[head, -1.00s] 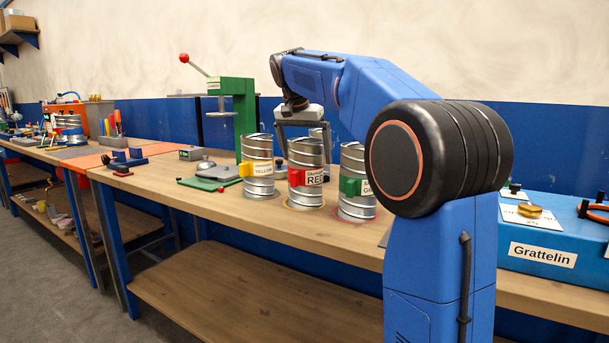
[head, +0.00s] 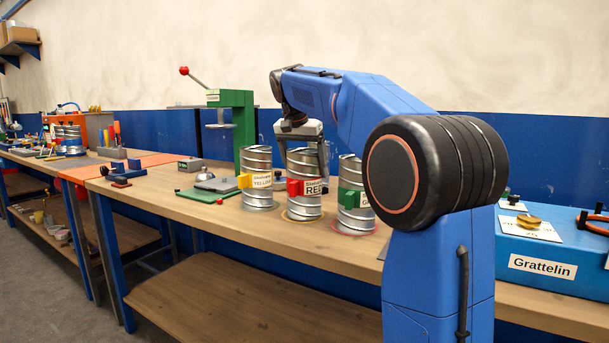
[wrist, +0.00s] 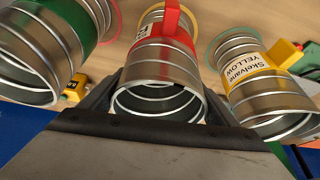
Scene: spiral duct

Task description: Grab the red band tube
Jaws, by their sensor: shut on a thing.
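The red band tube (head: 304,207) is a ribbed metal duct with a red band and a "RED" label. It stands upright on the workbench between the yellow band tube (head: 258,180) and the green band tube (head: 355,210). My gripper (head: 305,155) reaches down from above and is shut on the red band tube near its top. In the wrist view the red band tube (wrist: 160,62) sits between the dark fingers, its open end facing the camera. The green band tube (wrist: 45,50) is at left and the yellow band tube (wrist: 265,95) at right there.
The wooden workbench (head: 240,228) carries a green press (head: 236,120) behind the yellow band tube. A blue box labelled Grattelin (head: 545,250) stands at right. The neighbouring tubes stand close on either side. An orange strip (head: 110,165) and tools lie farther left.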

